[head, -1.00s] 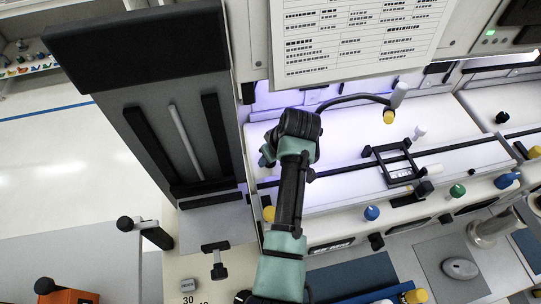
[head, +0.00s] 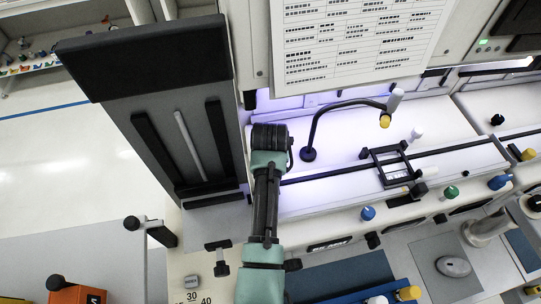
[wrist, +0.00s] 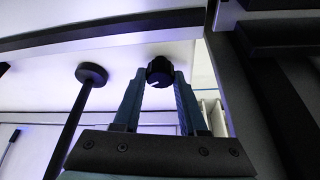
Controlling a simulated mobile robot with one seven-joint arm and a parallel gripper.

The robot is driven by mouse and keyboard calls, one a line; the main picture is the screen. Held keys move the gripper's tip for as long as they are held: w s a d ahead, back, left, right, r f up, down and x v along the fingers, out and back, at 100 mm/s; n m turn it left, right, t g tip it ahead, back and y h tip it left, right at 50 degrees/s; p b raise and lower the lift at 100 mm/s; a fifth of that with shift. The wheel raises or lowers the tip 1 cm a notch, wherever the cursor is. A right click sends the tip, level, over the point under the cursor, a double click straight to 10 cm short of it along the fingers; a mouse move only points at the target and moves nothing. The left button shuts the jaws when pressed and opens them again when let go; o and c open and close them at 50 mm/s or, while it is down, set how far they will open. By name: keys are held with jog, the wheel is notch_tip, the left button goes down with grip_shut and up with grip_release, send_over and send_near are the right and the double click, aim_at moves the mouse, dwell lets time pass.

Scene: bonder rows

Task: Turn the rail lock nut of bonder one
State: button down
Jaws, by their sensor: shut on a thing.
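A black, round, ridged nut with a small white mark (wrist: 158,71) shows in the wrist view, under a white surface. My gripper (wrist: 160,78) is shut on it, with one fingertip at each side. In the head view my wrist is over the left end of the white bonder bed (head: 330,196). There the wrist hides both the fingertips and the nut. A dark rail (head: 340,174) runs along the bed to the right, with a black frame (head: 392,166) on it.
A black bent arm on a round foot (head: 308,155) stands just right of my wrist; its foot also shows in the wrist view (wrist: 92,73). A tall dark grey panel (head: 170,125) is close on the left. A blue knob (head: 368,213) and a green knob (head: 450,192) line the front.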

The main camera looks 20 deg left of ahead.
jog(key=shift+m+h, duration=0.5)
jog(key=shift+m, duration=0.7)
jog(key=shift+c, duration=2.2)
grip_release()
jog(key=shift+r, duration=0.15)
jog(key=a+b+v, duration=0.1)
jog(key=b+v, duration=0.1)
jog(key=v, duration=1)
jog(key=shift+s+d+r, duration=0.3)
jog(key=shift+d, duration=0.15)
